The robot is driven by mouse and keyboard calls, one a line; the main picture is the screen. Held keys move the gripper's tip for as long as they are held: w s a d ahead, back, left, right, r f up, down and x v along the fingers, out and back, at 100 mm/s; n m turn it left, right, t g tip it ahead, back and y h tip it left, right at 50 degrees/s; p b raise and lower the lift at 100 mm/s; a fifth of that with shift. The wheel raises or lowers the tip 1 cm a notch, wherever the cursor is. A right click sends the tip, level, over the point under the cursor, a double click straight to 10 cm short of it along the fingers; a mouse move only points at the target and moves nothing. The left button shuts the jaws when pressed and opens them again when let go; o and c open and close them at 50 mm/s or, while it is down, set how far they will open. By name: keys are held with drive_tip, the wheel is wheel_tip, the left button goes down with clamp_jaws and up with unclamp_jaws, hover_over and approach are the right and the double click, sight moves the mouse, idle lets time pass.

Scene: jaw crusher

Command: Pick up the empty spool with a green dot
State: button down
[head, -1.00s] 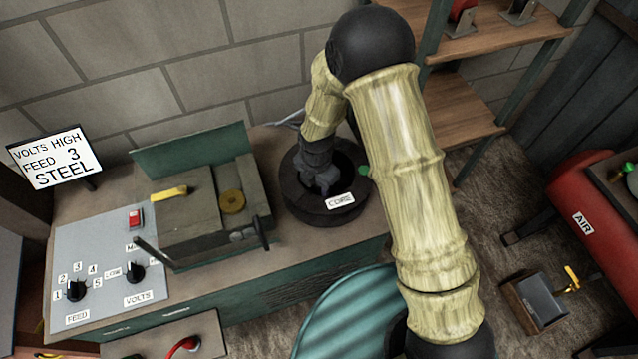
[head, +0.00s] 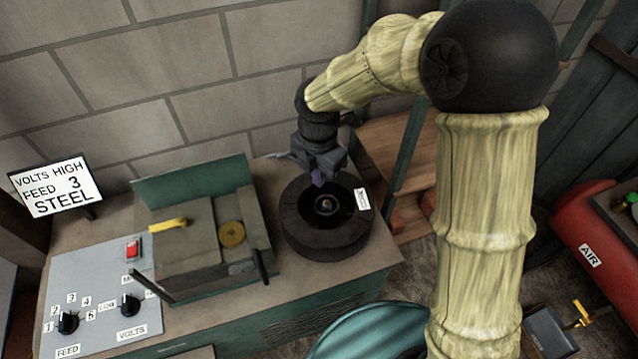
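A black round spool (head: 298,222) with an open top and a small hub inside lies on the workbench top, right of the wire-feed box. A white label (head: 362,199), too turned to read clearly, is on its right side. No green dot shows on it now. My gripper (head: 318,178) points down over the back part of the spool's opening. Its dark fingertips seem to be above the hub and apart from it. The fingers overlap in this view, so the gap between them is hidden.
The feed box (head: 192,236) with a raised green lid (head: 192,184) and a lever stands close left of the spool. A control panel (head: 95,310) is at the bench's front left. A sign (head: 50,184) reads VOLTS HIGH, FEED 3, STEEL. Wooden shelves (head: 385,150) stand behind right.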

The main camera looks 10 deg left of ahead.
drive_tip(key=c, duration=2.2)
unclamp_jaws()
drive_tip(key=shift+c, duration=2.2)
unclamp_jaws()
drive_tip(key=shift+r, duration=0.1)
wheel_tip(320, 180, up, 17)
drive_tip(key=shift+r, duration=0.1)
